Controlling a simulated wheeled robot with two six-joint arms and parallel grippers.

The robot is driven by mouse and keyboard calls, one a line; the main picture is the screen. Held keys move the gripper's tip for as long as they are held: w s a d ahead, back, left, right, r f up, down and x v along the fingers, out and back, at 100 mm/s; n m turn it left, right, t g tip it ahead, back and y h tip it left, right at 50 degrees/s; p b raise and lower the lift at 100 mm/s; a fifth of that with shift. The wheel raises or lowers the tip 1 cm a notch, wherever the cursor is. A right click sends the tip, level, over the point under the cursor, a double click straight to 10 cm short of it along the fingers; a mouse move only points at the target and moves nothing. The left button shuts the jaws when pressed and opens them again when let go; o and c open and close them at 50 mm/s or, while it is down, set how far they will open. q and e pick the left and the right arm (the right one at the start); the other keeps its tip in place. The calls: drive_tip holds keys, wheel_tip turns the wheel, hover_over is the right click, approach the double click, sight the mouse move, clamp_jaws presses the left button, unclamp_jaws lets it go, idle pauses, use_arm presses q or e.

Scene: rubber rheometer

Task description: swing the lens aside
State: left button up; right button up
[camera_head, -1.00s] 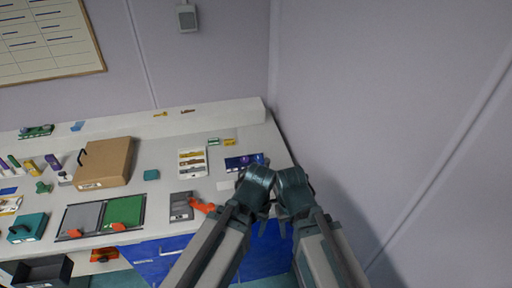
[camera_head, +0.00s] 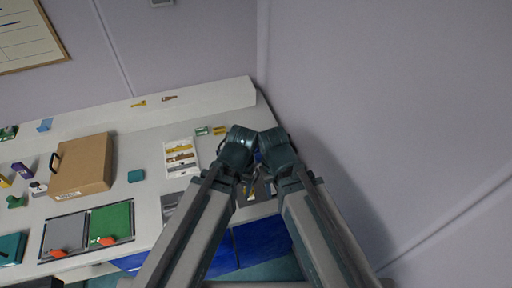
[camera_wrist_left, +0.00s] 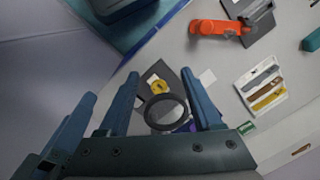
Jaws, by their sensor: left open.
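The lens, a black ring (camera_wrist_left: 165,97), shows in the left wrist view over a dark grey plate (camera_wrist_left: 187,80) with a yellow round part (camera_wrist_left: 157,86). My left gripper (camera_wrist_left: 160,73) is open; its two blue fingers stand on either side of the ring. I cannot tell whether either finger touches it. In the head view both wrists sit close together over the bench's right end and hide the lens. Another blue finger shows at the left of the wrist view and looks like part of my right gripper; its opening cannot be made out.
A white tray (camera_head: 168,146) with coloured strips lies left of my left wrist. A brown case (camera_head: 82,165), a teal block (camera_head: 136,176) and a green mat (camera_head: 110,222) lie farther left. An orange-handled part (camera_wrist_left: 215,27) shows in the wrist view. A plain wall (camera_head: 400,120) stands close on the right.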

sight(259, 155)
use_arm(q)
drive_tip(key=w+d+r+n+h+p, duration=0.1)
drive_tip(key=w+d+r+n+p, duration=0.2)
drive_tip(key=w+d+r+p, duration=0.3)
drive_tip(key=w+r+p, duration=0.5)
drive_tip(key=w+r, duration=0.1)
drive_tip(key=w, duration=0.3)
drive_tip(key=shift+w+d+n, duration=0.2)
drive_tip(key=shift+n, duration=0.1)
wheel_tip(259, 155, down, 14)
drive_tip(key=b, duration=1.3)
drive_tip(key=shift+r, duration=0.1)
drive_tip(key=shift+c, duration=0.3)
clamp_jaws()
